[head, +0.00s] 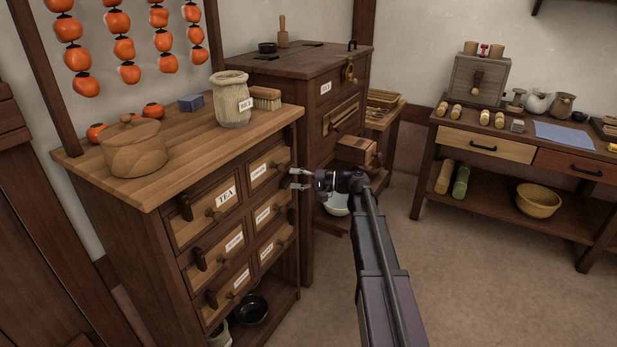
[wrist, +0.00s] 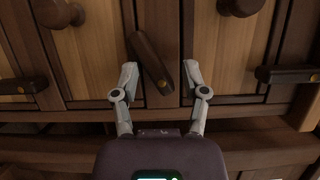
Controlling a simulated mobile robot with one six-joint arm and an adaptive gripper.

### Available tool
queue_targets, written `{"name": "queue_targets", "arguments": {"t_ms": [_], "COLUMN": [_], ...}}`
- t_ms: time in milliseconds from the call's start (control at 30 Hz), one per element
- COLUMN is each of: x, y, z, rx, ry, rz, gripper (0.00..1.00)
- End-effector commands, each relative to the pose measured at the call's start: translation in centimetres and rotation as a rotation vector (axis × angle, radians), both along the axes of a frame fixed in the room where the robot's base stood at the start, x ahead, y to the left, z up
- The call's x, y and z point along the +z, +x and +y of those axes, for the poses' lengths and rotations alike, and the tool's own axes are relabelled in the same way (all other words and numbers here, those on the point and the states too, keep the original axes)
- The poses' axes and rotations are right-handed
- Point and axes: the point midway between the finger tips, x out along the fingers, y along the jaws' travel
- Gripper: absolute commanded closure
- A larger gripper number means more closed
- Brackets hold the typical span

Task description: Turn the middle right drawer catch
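The drawer cabinet (head: 130,225) has two columns of drawers with round knobs and dark wooden catches. In the head view my gripper (head: 291,179) is at the right column's outer edge, near the upper part of the drawer front. In the wrist view the fingers of my gripper (wrist: 165,78) are open, one on each side of a dark catch (wrist: 150,62). This catch lies slanted, with a gap to both fingers. A left catch (wrist: 22,86) and a right catch (wrist: 288,75) lie sideways in that view. I cannot tell the slanted catch's row for certain.
A wooden pot (head: 135,150), a rice jar (head: 231,100) and a brush (head: 265,97) stand on the cabinet top. A taller chest (head: 318,65) stands close behind. A side table (head: 480,150) is at the right. The floor (head: 460,290) in front is clear.

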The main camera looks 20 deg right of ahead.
Motion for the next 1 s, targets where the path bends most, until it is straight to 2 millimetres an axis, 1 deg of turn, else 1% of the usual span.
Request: {"name": "queue_targets", "arguments": {"t_ms": [33, 100, 700, 900, 967, 1000], "x": [0.1, 0.1, 0.1, 0.1, 0.2, 0.6], "y": [-0.3, -0.7, -3.8, -4.8, -5.1, -5.2], "z": [-0.8, -1.7, -9.5, -11.8, -12.1, -11.5], "rx": [-0.004, -0.004, -0.005, -0.004, -0.001, 0.004], "ry": [-0.001, -0.002, -0.004, -0.004, -0.007, -0.018], "rz": [-0.001, -0.001, -0.004, -0.004, -0.003, 0.003], "gripper": [0.43, 0.43, 0.43, 0.43, 0.43, 0.43]}}
